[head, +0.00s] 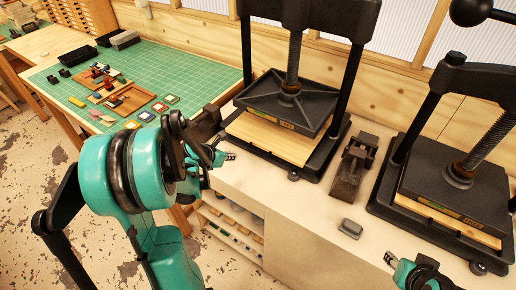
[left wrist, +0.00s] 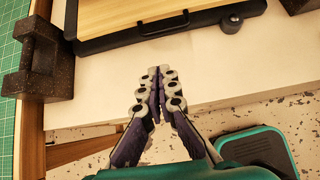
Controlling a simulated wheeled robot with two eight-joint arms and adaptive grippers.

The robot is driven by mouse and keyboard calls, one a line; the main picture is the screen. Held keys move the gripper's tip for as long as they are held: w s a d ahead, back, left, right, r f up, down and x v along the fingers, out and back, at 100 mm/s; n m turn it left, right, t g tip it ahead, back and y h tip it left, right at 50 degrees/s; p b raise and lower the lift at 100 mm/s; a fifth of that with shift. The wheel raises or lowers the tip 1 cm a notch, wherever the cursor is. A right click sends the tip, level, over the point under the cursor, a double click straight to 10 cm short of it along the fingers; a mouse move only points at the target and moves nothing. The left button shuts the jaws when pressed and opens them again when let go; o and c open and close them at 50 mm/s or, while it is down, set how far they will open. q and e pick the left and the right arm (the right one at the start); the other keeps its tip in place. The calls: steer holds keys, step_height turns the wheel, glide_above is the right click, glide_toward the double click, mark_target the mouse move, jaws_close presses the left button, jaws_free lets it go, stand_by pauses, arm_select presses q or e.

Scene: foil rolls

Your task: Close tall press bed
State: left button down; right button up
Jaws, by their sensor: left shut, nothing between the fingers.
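The tall black press (head: 292,92) stands on the white counter, its platen raised. A pale wooden board (head: 270,137) lies on its bed, sticking out past the platen toward me. In the left wrist view, the board (left wrist: 120,14) and the black bed edge with a thin wire handle (left wrist: 163,24) are at the top. My left gripper (head: 230,156) is shut and empty, just in front of the press; its fingertips (left wrist: 158,78) point toward the handle with a gap between. My right gripper (head: 390,259) shows only partly at lower right, low over the counter; its jaw state is unclear.
A second, lower black press (head: 455,180) stands at right, its platen close to its board. A green mat (head: 185,70) with small coloured blocks covers the left table.

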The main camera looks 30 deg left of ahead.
mark_target(257, 146)
arm_select(q)
steer(key=w+r+b+x, duration=0.1)
steer(key=b+x, duration=0.1)
steer(key=x, duration=1.1)
steer(key=shift+w+a, duration=0.15)
steer(key=shift+w, duration=0.15)
steer(key=shift+r, duration=0.1)
steer(key=w+b, duration=0.1)
steer(key=w, duration=0.3)
steer(key=shift+w, duration=0.35)
